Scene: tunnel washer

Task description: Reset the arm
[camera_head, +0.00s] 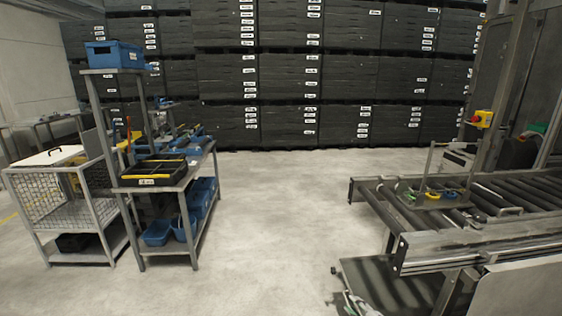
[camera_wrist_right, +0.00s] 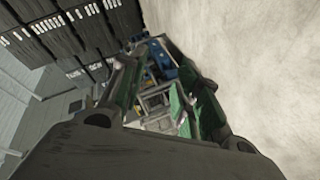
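My right gripper (camera_head: 358,303) shows only as a small part at the bottom edge of the head view, low in front of the roller conveyor. In the right wrist view, my right gripper (camera_wrist_right: 160,88) has its two green-padded fingers spread apart. Nothing is held between them; the distant workbench and floor show through the gap. My left gripper is not in the head view. The task names no object.
A roller conveyor (camera_head: 500,238) fills the right side, with a tray of coloured rings (camera_head: 435,196) on it. A workbench (camera_head: 198,178) and a mesh cart (camera_head: 70,214) stand at left. Stacked dark crates (camera_head: 285,75) line the back. The middle floor is clear.

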